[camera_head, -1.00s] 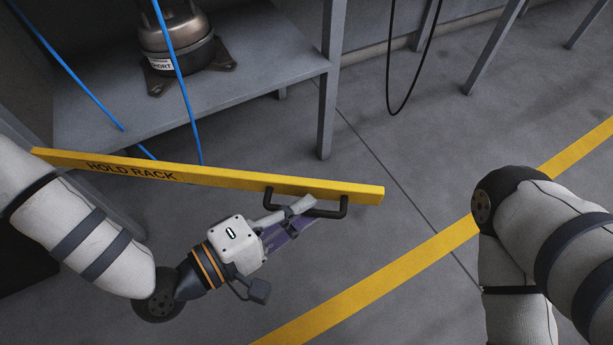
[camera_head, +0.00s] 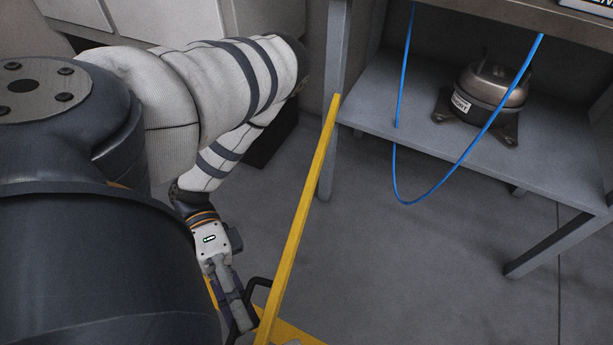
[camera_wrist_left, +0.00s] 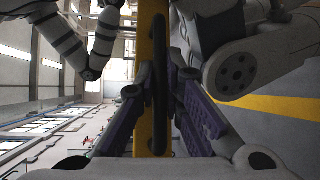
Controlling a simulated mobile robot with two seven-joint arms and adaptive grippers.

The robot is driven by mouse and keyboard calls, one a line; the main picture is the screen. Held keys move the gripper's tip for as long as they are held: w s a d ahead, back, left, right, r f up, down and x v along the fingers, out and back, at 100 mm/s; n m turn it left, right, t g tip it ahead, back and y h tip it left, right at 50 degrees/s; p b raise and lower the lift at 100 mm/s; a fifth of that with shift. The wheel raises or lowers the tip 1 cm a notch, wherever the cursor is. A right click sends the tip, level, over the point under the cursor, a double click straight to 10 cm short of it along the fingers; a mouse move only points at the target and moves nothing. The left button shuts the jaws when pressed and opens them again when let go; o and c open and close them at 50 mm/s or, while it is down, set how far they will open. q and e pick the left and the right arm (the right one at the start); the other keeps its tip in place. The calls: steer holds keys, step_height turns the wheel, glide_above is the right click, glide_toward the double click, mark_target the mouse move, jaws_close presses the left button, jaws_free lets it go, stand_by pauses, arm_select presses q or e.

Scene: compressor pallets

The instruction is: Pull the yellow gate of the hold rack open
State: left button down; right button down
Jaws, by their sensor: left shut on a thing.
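The yellow gate (camera_head: 304,205) of the hold rack is a long bar. It runs from the rack's left front post (camera_head: 337,70) toward the bottom of the head view and stands out from the rack's front, which is open. Its black handle (camera_head: 256,288) is on the gate's left side near the free end. My left gripper (camera_head: 240,308) is shut on this handle. In the left wrist view, the purple fingers (camera_wrist_left: 160,112) stand on both sides of the black handle (camera_wrist_left: 161,70), with the yellow gate (camera_wrist_left: 150,30) behind. My right gripper is not in view.
A compressor (camera_head: 492,88) sits on the rack's lower shelf (camera_head: 400,134). A blue cable (camera_head: 440,195) hangs in a loop before the rack. The grey floor (camera_head: 420,270) right of the gate is clear. A yellow floor line (camera_wrist_left: 280,106) shows in the wrist view.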

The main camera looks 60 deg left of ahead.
arm_select(q)
steer(key=s+a+m+g, duration=0.1)
steer(key=s+a+g, duration=0.1)
steer(key=a, duration=0.3)
steer(key=shift+s, duration=0.85)
steer(key=shift+r, duration=0.1)
steer(key=c, duration=1.7)
jaws_free()
steer(key=shift+a, duration=0.15)
steer(key=a, duration=0.4)
steer(key=w+a+r, duration=0.1)
steer(key=a, duration=0.6)
steer(key=shift+w+a+r, duration=0.25)
steer(key=shift+a, duration=0.1)
